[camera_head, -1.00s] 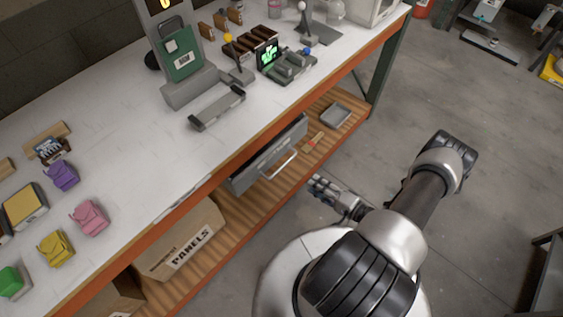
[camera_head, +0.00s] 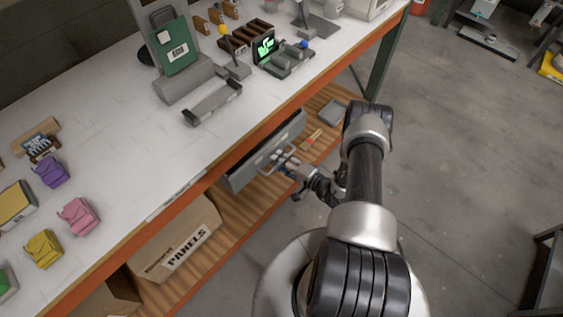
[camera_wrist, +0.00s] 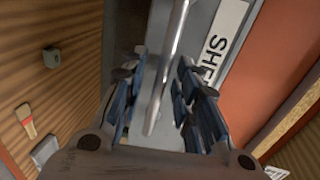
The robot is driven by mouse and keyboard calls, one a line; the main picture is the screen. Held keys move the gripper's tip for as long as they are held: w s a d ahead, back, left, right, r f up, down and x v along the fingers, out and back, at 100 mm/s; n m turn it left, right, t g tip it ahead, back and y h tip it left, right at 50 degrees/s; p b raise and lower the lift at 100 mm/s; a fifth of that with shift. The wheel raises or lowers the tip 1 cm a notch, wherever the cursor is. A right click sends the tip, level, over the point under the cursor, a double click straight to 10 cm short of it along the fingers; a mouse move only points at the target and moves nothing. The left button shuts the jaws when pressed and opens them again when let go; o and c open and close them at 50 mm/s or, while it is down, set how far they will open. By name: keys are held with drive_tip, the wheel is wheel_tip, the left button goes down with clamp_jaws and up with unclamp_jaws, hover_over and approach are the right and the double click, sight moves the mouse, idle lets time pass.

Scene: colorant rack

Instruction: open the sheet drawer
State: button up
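The sheet drawer (camera_head: 246,172) is a grey box front under the workbench top, above the wooden lower shelf. In the wrist view its grey face (camera_wrist: 205,22) carries a white label (camera_wrist: 222,45) reading "SHE", the rest cut off. A silver bar handle (camera_wrist: 172,60) runs along the face. My gripper (camera_head: 284,158) is at the handle in the head view. In the wrist view my gripper (camera_wrist: 160,88) is open, with its blue-padded fingers on either side of the bar and gaps showing. Whether the fingers touch the bar cannot be told.
A cardboard box marked "PANELS" (camera_head: 180,240) stands on the shelf left of the drawer. A brush (camera_wrist: 26,121) and a grey tray (camera_head: 332,111) lie to its right. The orange bench edge (camera_head: 262,131) runs above.

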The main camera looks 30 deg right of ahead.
drive_tip(key=shift+c, duration=0.3)
clamp_jaws()
idle(0.6)
